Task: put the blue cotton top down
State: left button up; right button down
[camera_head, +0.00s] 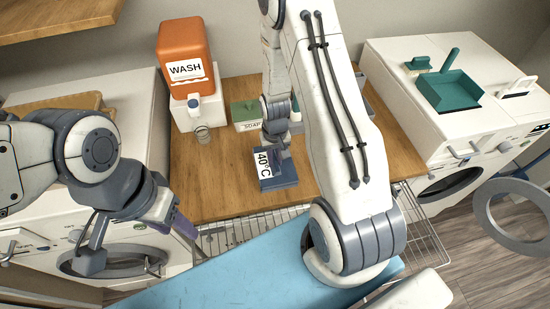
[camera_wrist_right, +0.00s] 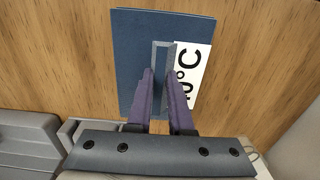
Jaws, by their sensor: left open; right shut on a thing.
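The blue cotton top (camera_head: 285,182) is a flat dark-blue rectangle with a white "40°C" label, on or just above the wooden counter in the head view. It also shows in the right wrist view (camera_wrist_right: 135,45). My right gripper (camera_wrist_right: 162,82) is shut on its upright grey-blue tab, beside the label. In the head view my right gripper (camera_head: 278,150) comes down over the top from above. I cannot tell whether the top's underside touches the counter. My left gripper (camera_head: 180,228) is open and empty at the left, in front of the washer and apart from the top.
The wooden counter (camera_head: 220,185) has free room left of the top. An orange WASH dispenser (camera_head: 187,60) and a green SOAP box (camera_head: 245,115) stand behind. A wire rack (camera_head: 235,235) and a light-blue padded surface (camera_head: 230,275) lie in front. A white washer (camera_head: 440,110) stands right.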

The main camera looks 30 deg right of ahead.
jog(key=shift+f, duration=0.1)
jog(key=shift+f, duration=0.15)
jog(key=c, duration=0.8)
grip_release()
jog(key=shift+r, duration=0.2)
